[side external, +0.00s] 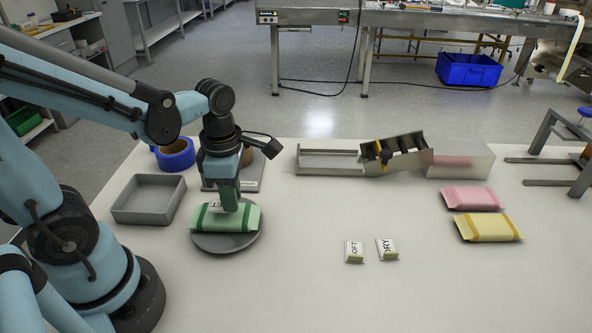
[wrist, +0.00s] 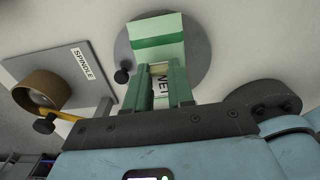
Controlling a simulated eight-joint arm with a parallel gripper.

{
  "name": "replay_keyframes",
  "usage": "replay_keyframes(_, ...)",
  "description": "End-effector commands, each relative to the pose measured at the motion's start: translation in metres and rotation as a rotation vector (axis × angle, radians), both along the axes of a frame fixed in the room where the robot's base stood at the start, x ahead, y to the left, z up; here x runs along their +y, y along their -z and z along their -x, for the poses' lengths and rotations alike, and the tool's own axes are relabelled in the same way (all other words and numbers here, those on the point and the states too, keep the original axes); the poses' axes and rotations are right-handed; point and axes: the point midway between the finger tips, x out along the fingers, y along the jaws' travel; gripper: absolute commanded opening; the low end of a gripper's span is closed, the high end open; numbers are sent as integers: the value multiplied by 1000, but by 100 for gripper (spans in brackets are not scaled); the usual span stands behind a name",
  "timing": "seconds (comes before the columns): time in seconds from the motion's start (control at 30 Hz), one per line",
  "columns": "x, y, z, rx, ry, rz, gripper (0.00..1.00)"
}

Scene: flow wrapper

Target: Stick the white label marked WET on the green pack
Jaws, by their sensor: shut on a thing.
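The green pack (side external: 242,219) lies on a round grey disc (side external: 228,247) in the side external view, and part of it shows in the wrist view (wrist: 158,50). My gripper (side external: 230,207) points down over the pack. In the wrist view my gripper (wrist: 161,74) is shut on the white label (wrist: 161,88), whose black letters are partly hidden between the fingers. A white edge of the label (side external: 214,206) shows beside the fingers, at the pack's top. I cannot tell whether the label touches the pack.
Two white labels, one reading OFT (side external: 354,251) and one DRY (side external: 387,249), lie on the table. A pink pack (side external: 471,197) and a yellow pack (side external: 488,228) lie right. A grey tray (side external: 149,198) stands left. A plate marked SPINDLE (wrist: 85,62) is close by. The front table is clear.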

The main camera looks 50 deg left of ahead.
Motion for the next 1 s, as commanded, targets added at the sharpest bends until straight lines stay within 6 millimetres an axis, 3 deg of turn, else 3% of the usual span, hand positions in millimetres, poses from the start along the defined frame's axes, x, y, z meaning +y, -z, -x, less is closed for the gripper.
replay_keyframes(1.0,0,15,0,0,0,0,0)
